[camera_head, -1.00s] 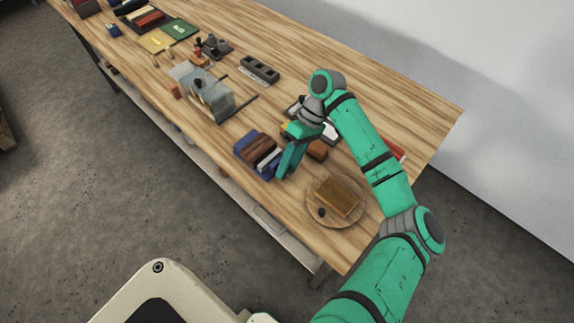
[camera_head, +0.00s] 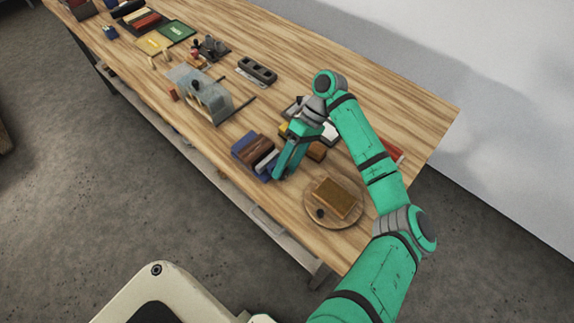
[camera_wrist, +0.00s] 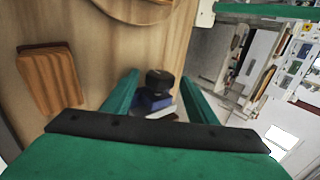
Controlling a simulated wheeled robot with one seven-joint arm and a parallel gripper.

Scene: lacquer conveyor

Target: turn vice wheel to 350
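A blue block-like body with brown and pale slabs (camera_head: 252,152), apparently the vice, sits near the table's front edge in the head view. In the wrist view a dark round knob (camera_wrist: 159,79), apparently its wheel, stands in front of a blue part (camera_wrist: 152,101). My gripper (camera_head: 279,174) points down at the right side of the blue body. In the wrist view my gripper (camera_wrist: 157,88) has its two green fingers apart, with the knob between them in the picture. I cannot tell whether they touch it. No scale reading is legible.
A round wooden board (camera_head: 350,219) carrying a brown block (camera_head: 334,198) lies right of the gripper. Another brown block (camera_head: 316,150) lies close behind it. A grey box-like machine (camera_head: 207,97) stands to the left. The table has clear wood along its back.

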